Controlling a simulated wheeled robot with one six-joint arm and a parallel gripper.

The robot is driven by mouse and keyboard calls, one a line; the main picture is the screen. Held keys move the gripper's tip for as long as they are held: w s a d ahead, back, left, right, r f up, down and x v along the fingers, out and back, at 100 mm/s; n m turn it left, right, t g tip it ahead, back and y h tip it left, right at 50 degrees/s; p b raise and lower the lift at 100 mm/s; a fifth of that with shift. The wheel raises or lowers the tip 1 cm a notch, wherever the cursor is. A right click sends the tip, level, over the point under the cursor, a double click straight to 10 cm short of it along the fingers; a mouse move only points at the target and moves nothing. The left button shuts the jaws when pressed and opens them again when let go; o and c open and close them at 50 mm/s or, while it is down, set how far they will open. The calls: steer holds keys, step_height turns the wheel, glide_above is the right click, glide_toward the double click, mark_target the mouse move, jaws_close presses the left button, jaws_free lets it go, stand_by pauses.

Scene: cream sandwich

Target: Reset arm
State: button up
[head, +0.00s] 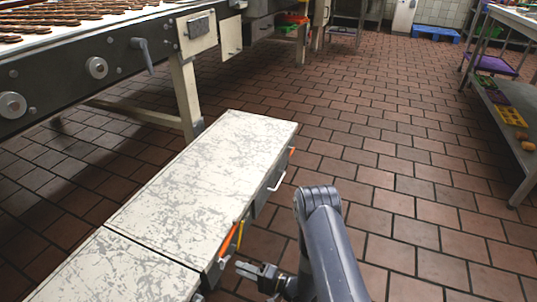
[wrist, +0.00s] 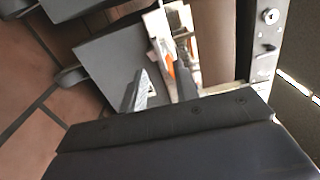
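My grey arm (head: 332,245) rises at the lower middle of the head view, bent at its upper joint. My gripper (head: 245,268) is low beside the front side of a worn white-topped bench, below the level of its top. In the wrist view my gripper (wrist: 163,84) shows two fingers apart with a gap between them. Nothing is seen held between them. Part of the gripper is small and hard to make out in the head view.
The white-topped bench (head: 205,170) has an orange item (head: 228,240) and a handle (head: 277,181) at its side, close to my gripper. A conveyor (head: 20,88) with biscuits is at upper left. A metal shelf table (head: 509,105) stands at right. The tiled floor (head: 400,150) between is clear.

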mark_target(224, 262)
steer(key=b+x, duration=0.1)
steer(key=x, duration=0.4)
stand_by(0.3)
